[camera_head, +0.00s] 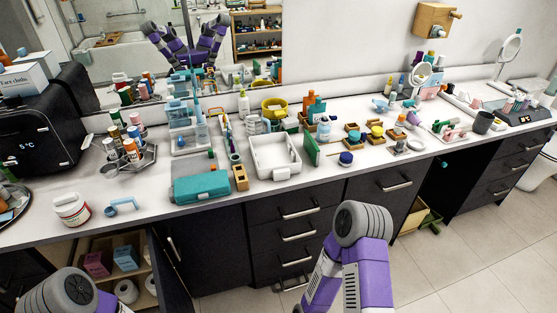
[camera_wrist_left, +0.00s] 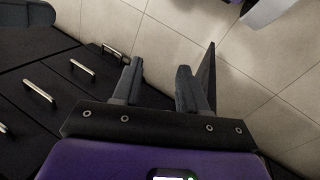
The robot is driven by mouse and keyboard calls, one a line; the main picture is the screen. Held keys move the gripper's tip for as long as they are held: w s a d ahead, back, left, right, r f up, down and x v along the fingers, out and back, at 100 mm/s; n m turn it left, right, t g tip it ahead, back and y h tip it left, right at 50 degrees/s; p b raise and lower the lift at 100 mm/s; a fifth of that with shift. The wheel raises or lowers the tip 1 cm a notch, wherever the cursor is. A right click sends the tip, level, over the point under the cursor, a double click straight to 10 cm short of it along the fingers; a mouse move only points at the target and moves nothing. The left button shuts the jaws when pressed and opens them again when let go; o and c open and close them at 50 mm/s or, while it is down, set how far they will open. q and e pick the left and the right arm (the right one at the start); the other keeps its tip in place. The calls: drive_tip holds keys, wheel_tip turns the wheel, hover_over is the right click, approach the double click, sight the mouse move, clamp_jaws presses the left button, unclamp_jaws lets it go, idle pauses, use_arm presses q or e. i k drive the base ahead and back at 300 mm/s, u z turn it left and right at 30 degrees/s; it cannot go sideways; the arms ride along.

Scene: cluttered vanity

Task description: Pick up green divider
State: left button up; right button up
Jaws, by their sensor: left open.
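The green divider (camera_head: 311,147) is a thin upright panel on the vanity counter, just right of the white open tray (camera_head: 262,176). It stands near the counter's front half, left of a dark blue round jar (camera_head: 346,159). My left gripper (camera_wrist_left: 160,85) shows in the left wrist view with its two dark fingers apart and nothing between them. It hangs over the floor in front of dark drawers, away from the divider. The head view shows only upper parts of my arms. My right gripper is out of view.
A teal case (camera_head: 201,187) and a small wooden block (camera_head: 240,178) sit left of the tray. Bottles (camera_head: 325,127) and small wooden trays (camera_head: 377,131) crowd around the divider. A mirror stands behind. A lower cabinet at left is open.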

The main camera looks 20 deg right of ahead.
sight(313, 151)
drive_tip(key=z, duration=2)
drive_tip(key=i, duration=1.9)
drive_tip(key=u, duration=1.6)
